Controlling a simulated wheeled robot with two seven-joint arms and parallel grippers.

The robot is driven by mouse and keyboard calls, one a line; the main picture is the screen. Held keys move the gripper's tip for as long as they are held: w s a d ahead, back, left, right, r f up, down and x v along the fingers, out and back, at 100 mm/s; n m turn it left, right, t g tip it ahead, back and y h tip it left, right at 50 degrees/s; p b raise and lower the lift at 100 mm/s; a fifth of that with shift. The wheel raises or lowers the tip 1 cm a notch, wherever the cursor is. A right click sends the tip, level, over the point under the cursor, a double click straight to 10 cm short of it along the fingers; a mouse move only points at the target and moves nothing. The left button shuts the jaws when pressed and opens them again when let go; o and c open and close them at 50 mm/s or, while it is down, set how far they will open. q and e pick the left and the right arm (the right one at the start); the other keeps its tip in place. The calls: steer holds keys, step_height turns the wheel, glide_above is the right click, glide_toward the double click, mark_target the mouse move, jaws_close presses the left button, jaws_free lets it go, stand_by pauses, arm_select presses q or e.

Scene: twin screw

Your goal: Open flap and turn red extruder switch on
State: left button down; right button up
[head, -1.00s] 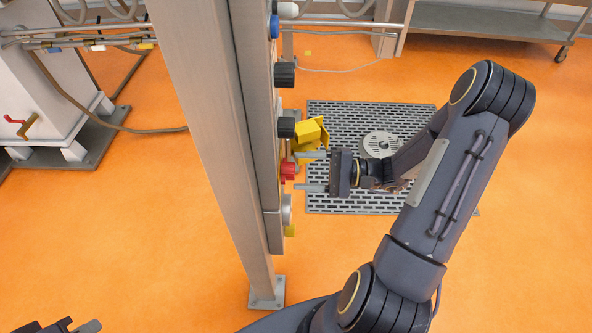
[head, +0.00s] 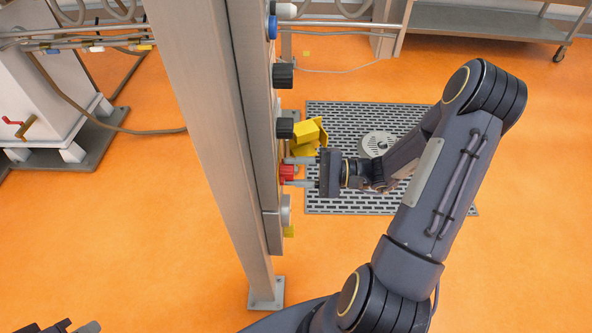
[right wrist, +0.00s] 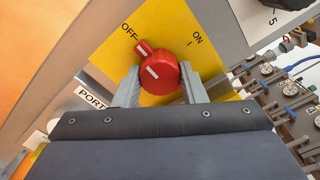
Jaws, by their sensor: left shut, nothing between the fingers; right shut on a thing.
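The red extruder switch (head: 287,172) sits on the side of the metal post's panel. In the right wrist view the red switch (right wrist: 158,74) is on a yellow plate, its white-marked handle pointing to OFF, with ON up to the right. The yellow flap (head: 309,134) stands swung out from the panel, just above the switch in the head view. My right gripper (head: 290,171) is shut on the red switch, one finger on either side of it. My left gripper (head: 82,327) is shut and empty at the bottom left, partly cut off by the frame.
Black knobs (head: 284,75) stick out of the panel above the flap. A grey knob (head: 285,210) is below the switch. The metal post (head: 215,130) stands left of my right gripper. The orange floor between the post and my left gripper is clear.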

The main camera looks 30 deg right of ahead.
steer(key=shift+m+p, duration=5.25)
steer(key=shift+m, duration=3.65)
steer(key=o, duration=1)
